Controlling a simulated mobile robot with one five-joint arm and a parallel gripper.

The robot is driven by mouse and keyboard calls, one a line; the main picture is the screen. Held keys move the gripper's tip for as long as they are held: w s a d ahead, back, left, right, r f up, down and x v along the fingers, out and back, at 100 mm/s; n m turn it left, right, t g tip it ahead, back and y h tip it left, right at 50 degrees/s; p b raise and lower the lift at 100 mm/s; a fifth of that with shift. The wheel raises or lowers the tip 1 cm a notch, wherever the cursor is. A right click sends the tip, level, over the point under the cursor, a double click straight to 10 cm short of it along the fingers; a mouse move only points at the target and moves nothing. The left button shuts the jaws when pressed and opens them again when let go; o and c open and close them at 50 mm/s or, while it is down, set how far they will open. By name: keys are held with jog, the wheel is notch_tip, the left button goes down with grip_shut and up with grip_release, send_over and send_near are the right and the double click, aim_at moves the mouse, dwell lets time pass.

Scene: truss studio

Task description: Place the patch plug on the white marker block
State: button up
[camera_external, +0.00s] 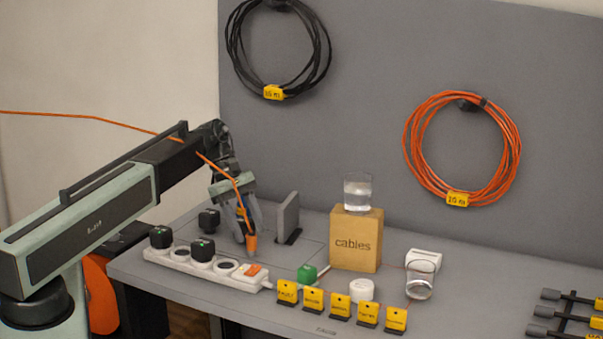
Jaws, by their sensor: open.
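An orange plug (251,243), which looks like the patch plug, stands roughly upright at the end of an orange cable (222,172) that runs along my arm. My gripper (247,238) is open and points down, with its fingers at or around the plug. I cannot tell whether they touch it, or whether the plug rests on the table. A white block (424,257), likely the white marker block, sits at the right behind a clear glass. It is well to the right of my gripper, and its lower part is partly hidden.
A white power strip (190,264) with black plugs lies in front of my gripper. A grey upright plate (287,217) is just right of it.

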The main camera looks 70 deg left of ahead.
aim_at(249, 234)
jog(key=shift+n+g+y, duration=0.4)
jog(key=shift+n, duration=0.4)
jog(key=a, duration=0.1)
jog(key=a+b, duration=0.1)
jog(key=a+f+b, duration=0.1)
jog(key=a, duration=0.1)
jog(key=shift+s, duration=0.25)
jog(key=shift+w+d+f, duration=0.1)
jog(key=shift+d+f, duration=0.05)
jog(key=shift+f, duration=0.1)
jog(key=shift+r, duration=0.1)
jog(key=b+x, duration=0.5)
jog(key=shift+w, duration=0.4)
grip_shut()
